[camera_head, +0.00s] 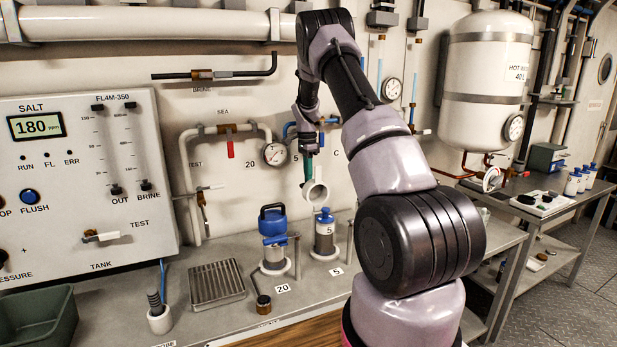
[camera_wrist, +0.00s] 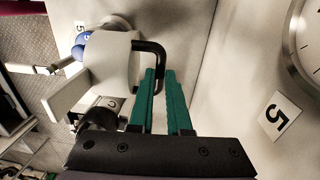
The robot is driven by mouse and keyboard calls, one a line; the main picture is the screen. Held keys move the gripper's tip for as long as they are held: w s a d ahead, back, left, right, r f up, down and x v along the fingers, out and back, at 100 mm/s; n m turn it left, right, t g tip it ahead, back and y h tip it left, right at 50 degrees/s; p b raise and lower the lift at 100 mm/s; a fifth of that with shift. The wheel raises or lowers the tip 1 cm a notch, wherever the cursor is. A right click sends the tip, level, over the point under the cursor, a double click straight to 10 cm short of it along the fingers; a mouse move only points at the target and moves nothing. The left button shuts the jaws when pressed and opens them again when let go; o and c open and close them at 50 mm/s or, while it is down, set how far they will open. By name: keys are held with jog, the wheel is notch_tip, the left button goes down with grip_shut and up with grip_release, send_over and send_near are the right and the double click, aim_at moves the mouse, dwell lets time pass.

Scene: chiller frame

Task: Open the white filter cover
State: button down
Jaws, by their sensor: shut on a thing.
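The white filter cover (camera_head: 316,191) is a white rounded piece above the filter marked 5 (camera_head: 325,236), which has a blue top. In the wrist view the cover (camera_wrist: 112,62) shows as a curved white shell with a flat white plate at its side and a black bent handle (camera_wrist: 152,47). My gripper (camera_head: 308,172) comes down from above at the cover. Its green fingers (camera_wrist: 160,76) are shut on the black handle. The blue top (camera_wrist: 80,45) shows behind the cover. The cover's attachment is hidden.
A filter with a blue handle (camera_head: 272,228), marked 20, stands to the left. A round gauge (camera_head: 275,154) and pipes are on the wall behind. A ribbed metal tray (camera_head: 216,283) and green bin (camera_head: 38,318) sit further left on the bench.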

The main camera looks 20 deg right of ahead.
jog(key=shift+w+r, duration=0.3)
jog(key=c, duration=0.9)
grip_release()
jog(key=shift+o, duration=0.2)
jog(key=shift+f, duration=0.15)
jog(key=shift+s, duration=0.1)
notch_tip(320, 180, up, 11)
jog(key=shift+w, duration=0.35)
